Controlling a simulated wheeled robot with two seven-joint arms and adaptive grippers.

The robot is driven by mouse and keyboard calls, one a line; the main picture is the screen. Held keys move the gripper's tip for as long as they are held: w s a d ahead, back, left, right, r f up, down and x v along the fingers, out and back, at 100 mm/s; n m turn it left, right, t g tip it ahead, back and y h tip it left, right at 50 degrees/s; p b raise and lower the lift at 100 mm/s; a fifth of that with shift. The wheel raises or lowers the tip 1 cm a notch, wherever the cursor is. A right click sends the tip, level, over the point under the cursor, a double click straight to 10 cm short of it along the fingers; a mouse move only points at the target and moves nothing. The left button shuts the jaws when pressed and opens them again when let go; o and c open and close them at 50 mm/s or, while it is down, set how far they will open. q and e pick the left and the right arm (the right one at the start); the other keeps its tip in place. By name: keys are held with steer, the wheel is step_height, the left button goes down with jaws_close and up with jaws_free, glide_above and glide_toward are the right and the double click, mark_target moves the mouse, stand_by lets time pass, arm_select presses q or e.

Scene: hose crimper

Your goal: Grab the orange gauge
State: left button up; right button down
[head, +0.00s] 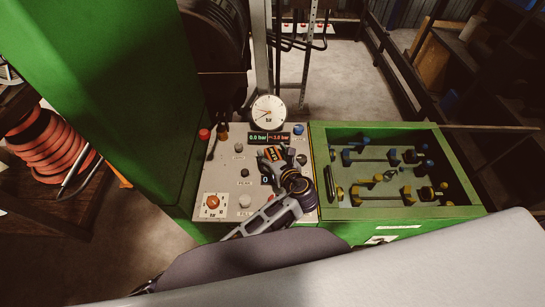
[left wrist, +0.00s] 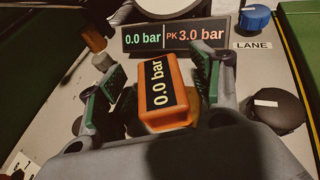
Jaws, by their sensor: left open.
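The orange gauge (left wrist: 172,98) is a small orange block with a black face reading 0.0 bar. In the left wrist view it sits between the two green-padded fingers of my left gripper (left wrist: 153,82), with gaps on both sides. The gripper is open, and its right finger is closer to the gauge than its left. In the head view the gauge (head: 273,153) shows as a small orange patch on the panel, partly hidden by my left gripper (head: 271,162). My right gripper is not in view.
The grey control panel (head: 230,160) carries a round white dial (head: 269,112), a pressure display (head: 268,138) and several knobs and buttons. A green tray (head: 470,200) with fittings lies to the right. A tall green cabinet wall (head: 120,80) stands left.

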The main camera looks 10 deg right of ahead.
mark_target(273, 153)
arm_select(q)
steer(key=shift+w, duration=0.1)
steer(key=c, duration=1.4)
steer(key=shift+r, duration=5)
